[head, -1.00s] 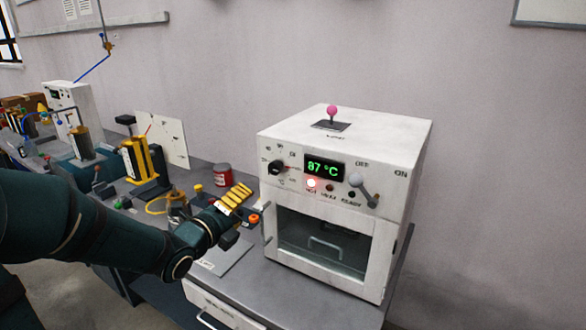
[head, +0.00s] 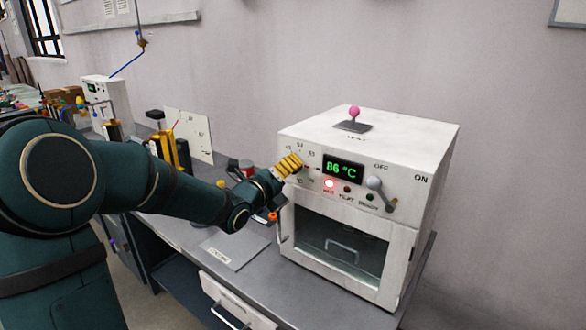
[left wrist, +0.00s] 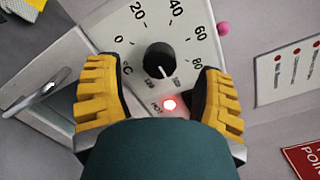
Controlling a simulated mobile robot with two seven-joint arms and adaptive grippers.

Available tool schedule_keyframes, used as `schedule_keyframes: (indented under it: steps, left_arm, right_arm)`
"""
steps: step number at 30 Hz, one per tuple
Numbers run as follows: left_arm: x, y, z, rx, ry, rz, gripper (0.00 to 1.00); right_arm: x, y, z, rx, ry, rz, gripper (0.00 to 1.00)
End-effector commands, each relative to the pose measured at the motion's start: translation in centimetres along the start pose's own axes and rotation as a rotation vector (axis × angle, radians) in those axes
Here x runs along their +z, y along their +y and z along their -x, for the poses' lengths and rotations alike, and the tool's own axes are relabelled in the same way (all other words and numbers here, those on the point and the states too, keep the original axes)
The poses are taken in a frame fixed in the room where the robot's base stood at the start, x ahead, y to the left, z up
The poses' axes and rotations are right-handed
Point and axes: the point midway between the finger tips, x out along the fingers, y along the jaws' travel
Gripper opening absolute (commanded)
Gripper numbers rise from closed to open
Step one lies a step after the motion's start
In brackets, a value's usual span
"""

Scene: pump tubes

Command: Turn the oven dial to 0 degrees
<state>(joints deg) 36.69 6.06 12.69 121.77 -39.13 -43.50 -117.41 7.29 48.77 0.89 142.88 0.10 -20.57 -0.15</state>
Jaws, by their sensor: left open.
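The white oven (head: 410,170) stands on the grey bench at the right in the head view. Its black dial (left wrist: 159,56) shows in the left wrist view, with a scale from 0 to 80 around it. The dial's white line points down in that view, away from the 0 and beyond the 80. In the head view my gripper hides the dial. My left gripper (head: 288,166) is at the oven's front panel. In the left wrist view its yellow fingers (left wrist: 157,72) are open, one on each side of the dial, apart from it. My right gripper is not in view.
The display (head: 343,170) reads 86 °C, and a red lamp (head: 329,184) glows below it. A grey switch lever (head: 379,190) is right of the display. A pink-knobbed lever (head: 354,115) stands on top. The oven door handle (head: 284,226) sticks out below my gripper.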

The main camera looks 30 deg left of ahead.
Motion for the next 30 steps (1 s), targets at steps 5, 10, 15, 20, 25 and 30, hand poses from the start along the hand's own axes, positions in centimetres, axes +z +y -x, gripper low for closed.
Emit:
schedule_keyframes:
  steps: [5, 10, 15, 20, 25, 30]
  left_arm:
    - [-0.1, 0.0, -2.3, -0.001, 0.001, 0.001, 0.68]
    - [0.0, 0.0, -3.1, 0.001, 0.000, 0.002, 0.68]
    - [0.0, 0.0, -3.2, 0.001, 0.000, 0.001, 0.68]
    - [0.0, 0.0, -3.2, 0.001, 0.000, 0.001, 0.52]
    - [0.0, 0.0, -3.2, 0.000, 0.000, 0.001, 0.00]
    - [0.0, 0.0, -3.2, 0.000, 0.000, 0.004, 0.00]
  right_arm:
    - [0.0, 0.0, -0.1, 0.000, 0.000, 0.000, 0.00]
    - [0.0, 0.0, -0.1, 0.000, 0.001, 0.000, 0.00]
    - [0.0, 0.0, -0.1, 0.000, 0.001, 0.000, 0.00]
    - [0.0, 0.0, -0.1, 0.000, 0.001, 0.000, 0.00]
    - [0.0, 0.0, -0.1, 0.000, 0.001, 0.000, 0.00]
    - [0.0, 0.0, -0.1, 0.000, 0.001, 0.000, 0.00]
